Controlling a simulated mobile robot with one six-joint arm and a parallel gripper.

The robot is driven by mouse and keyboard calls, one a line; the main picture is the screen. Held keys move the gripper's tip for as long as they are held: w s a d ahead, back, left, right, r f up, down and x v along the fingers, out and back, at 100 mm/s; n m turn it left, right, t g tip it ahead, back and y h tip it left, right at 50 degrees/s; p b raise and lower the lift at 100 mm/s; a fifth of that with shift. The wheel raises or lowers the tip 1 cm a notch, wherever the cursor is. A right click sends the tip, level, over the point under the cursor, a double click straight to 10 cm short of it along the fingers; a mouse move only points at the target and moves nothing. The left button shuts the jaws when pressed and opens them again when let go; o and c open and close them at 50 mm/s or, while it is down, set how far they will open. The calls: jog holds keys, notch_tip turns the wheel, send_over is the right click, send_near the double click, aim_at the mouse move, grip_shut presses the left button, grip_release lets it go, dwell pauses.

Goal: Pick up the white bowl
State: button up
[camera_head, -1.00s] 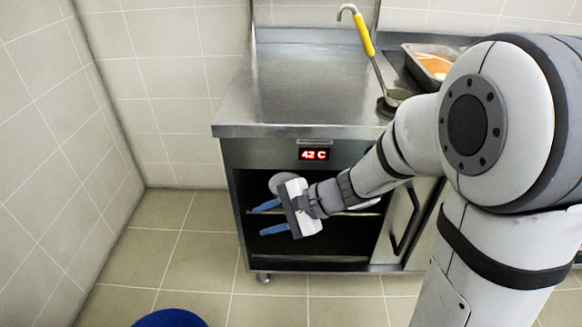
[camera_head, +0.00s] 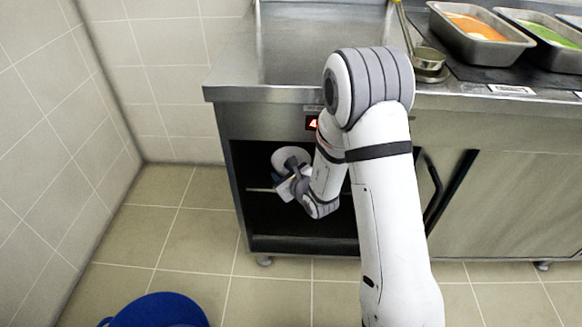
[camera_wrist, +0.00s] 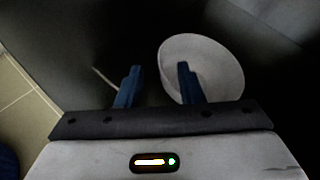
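The white bowl (camera_head: 290,157) is inside the open dark cabinet, partly hidden behind my arm in the head view. In the wrist view the bowl (camera_wrist: 222,72) is right of centre, and its round opening faces the camera. My gripper (camera_wrist: 159,70) is open, with its two blue fingers apart. The right finger overlaps the bowl's left part, and the left finger is outside the rim. Contact cannot be told. In the head view my gripper (camera_head: 284,189) is in the cabinet opening, its fingers mostly hidden.
A sliding door (camera_head: 480,200) closes the cabinet's right side. Food trays (camera_head: 480,35) and a ladle (camera_head: 428,58) are on top. A blue round object (camera_head: 160,312) is on the floor.

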aim_at(279, 157)
jog(key=b+x, duration=0.1)
jog(key=x, duration=0.1)
jog(key=b+x, duration=0.1)
jog(key=x, duration=0.1)
jog(key=shift+w+f, duration=0.3)
jog(key=shift+f, duration=0.15)
jog(key=shift+w+a, duration=0.15)
jog(key=shift+w, duration=0.15)
grip_shut()
